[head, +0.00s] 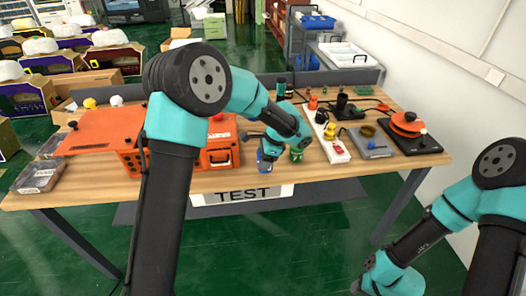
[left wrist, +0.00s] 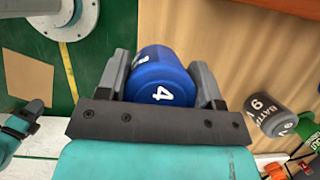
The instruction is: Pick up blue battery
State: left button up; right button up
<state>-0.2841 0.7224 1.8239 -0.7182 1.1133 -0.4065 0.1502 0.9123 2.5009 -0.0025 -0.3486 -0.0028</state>
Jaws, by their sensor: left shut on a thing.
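The blue battery (left wrist: 162,78), a blue cylinder marked with a white 4, sits between the two grey fingers of my left gripper (left wrist: 160,90) in the left wrist view. The fingers are shut on its sides. In the head view the blue battery (head: 264,161) shows small at the table's front edge, below my left gripper (head: 262,148), and partly covered by it. I cannot tell whether it touches the table. My right arm is low at the right, off the table, and its gripper (head: 362,286) is only partly seen at the bottom edge.
A dark grey battery (left wrist: 268,115) lies to the right of the fingers in the left wrist view. An orange toolbox (head: 218,158) stands left of my gripper. A white power strip (head: 328,135) and an orange-topped device (head: 407,125) are to the right on the wooden table (head: 330,176).

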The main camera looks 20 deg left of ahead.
pick_arm(q)
jog(key=s+d, duration=0.2)
jog(key=s, duration=0.7)
jog(key=shift+d+r, duration=0.35)
jog(key=shift+r, duration=0.1)
jog(key=shift+w, duration=0.15)
